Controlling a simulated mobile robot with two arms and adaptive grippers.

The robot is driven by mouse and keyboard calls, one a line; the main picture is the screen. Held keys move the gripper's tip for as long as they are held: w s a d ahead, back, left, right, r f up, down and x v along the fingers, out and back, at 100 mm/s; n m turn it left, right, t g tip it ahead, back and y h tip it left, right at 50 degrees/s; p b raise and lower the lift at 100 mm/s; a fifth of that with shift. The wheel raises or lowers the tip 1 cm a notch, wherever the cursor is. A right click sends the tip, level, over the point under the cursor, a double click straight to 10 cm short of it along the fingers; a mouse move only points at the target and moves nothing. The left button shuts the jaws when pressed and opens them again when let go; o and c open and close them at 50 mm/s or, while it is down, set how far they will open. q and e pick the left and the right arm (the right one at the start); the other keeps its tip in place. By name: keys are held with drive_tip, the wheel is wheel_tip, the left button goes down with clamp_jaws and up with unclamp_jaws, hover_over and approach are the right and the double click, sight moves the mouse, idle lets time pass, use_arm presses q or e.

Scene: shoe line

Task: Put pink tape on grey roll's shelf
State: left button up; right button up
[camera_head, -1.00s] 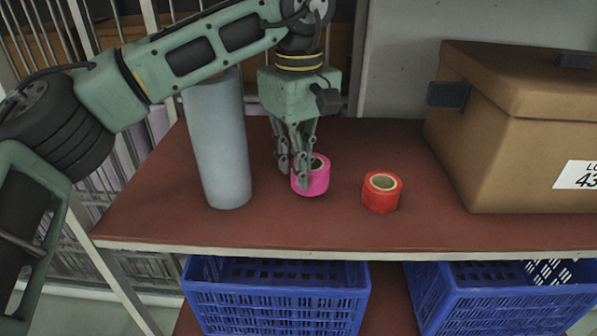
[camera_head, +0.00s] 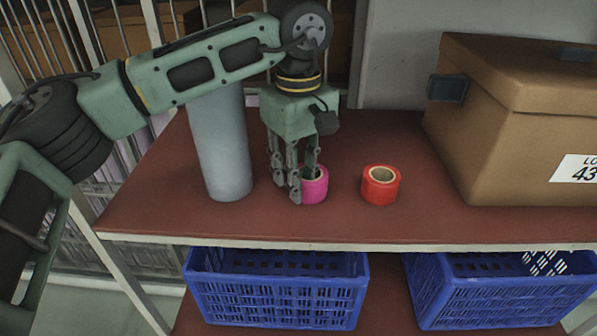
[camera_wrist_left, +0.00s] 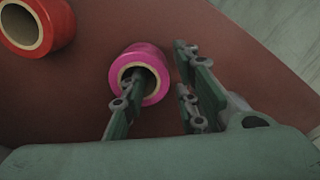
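The pink tape (camera_head: 317,190) sits on the red-brown shelf board, between the tall grey roll (camera_head: 222,150) on its left and a red tape roll on its right. My left gripper (camera_head: 305,185) is down at the pink tape. In the left wrist view, one finger reaches over or into the hole of the pink tape (camera_wrist_left: 156,62), and the other is outside its right side. A narrow gap shows between that outer finger and the tape, so the gripper looks open around the tape's wall. The grey roll stands upright on the same board. My right gripper is not in view.
The red tape (camera_head: 381,186) stands close by, also in the left wrist view (camera_wrist_left: 38,28). A large brown box (camera_head: 500,120) fills the right side of the shelf board (camera_head: 410,225). Blue crates (camera_head: 275,300) are below. The front strip of the board is clear.

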use_arm(q)
drive_tip(key=shift+r, duration=0.1)
drive_tip(key=shift+r, duration=0.2)
wheel_tip(320, 180, up, 6)
drive_tip(key=shift+r+b, duration=0.15)
drive_tip(key=shift+b, duration=0.6)
drive_tip(key=shift+r, duration=0.5)
